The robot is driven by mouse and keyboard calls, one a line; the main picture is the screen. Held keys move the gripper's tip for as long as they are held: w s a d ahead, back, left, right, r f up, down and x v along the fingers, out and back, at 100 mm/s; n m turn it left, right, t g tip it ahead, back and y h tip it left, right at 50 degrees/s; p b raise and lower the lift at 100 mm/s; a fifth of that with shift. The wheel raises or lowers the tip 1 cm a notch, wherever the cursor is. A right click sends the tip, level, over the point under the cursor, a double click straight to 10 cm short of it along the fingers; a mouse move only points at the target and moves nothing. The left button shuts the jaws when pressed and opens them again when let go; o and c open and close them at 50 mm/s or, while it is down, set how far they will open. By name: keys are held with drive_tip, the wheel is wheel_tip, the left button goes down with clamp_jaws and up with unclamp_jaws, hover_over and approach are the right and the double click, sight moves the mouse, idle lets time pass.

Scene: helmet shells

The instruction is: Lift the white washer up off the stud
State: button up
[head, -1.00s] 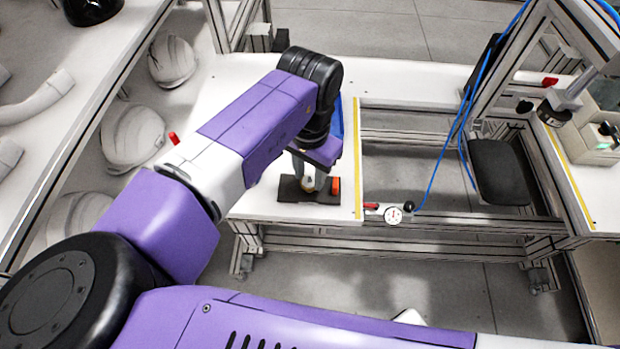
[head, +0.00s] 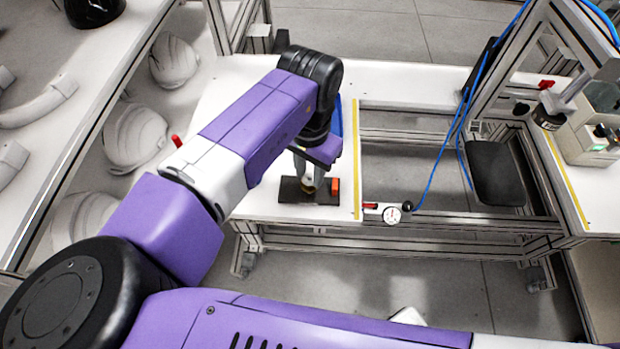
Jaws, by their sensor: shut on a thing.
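My gripper (head: 309,186) points down over a dark base plate (head: 291,193) on the white table, close to the table's front edge. A small brass-coloured bit shows at the fingertips. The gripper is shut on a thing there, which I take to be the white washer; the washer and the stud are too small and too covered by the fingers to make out. An orange-red block (head: 335,186) stands on the right part of the plate, just right of the fingers.
A blue item (head: 337,122) stands behind my wrist. A yellow strip (head: 357,160) marks the table's right edge, with an open metal frame beyond. A dial gauge (head: 391,214) sits on the frame rail.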

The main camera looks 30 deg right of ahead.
idle(0.4)
drive_tip(key=shift+r+p, duration=0.7)
drive_tip(key=shift+p, duration=0.1)
drive_tip(key=shift+r, duration=0.1)
drive_tip(key=shift+r+p, duration=0.25)
drive_tip(key=shift+p, duration=0.25)
